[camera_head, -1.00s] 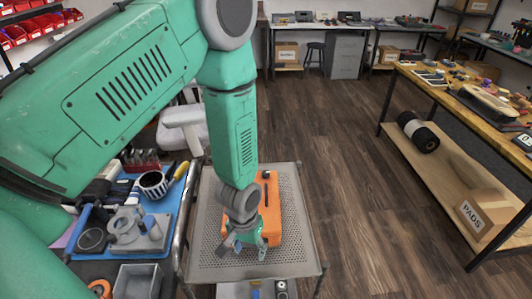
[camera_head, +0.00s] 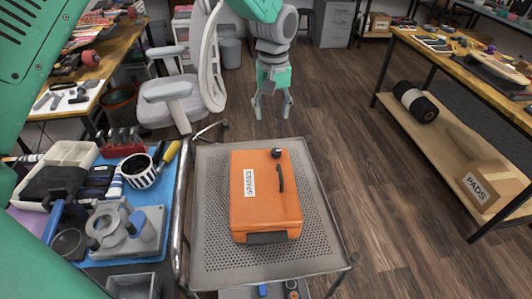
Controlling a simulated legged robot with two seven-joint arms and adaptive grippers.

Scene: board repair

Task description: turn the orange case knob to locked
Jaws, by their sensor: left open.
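The orange case (camera_head: 262,205) lies flat on a grey perforated cart top (camera_head: 213,245). It has a white label reading SPARES, a black handle (camera_head: 281,178) on its top and a dark latch at its front edge. A small black knob (camera_head: 277,153) sits near the case's far right corner; its setting is too small to read. My left gripper (camera_head: 272,106) is open and empty, pointing down beyond the far edge of the cart, apart from the case. My right gripper is not in view.
A blue tray (camera_head: 150,190) with tools, a striped cup (camera_head: 138,171) and a grey fixture stands left of the cart. A white chair (camera_head: 172,92) is behind it. A wooden workbench (camera_head: 460,75) with a PADS box below stands right. Floor between is clear.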

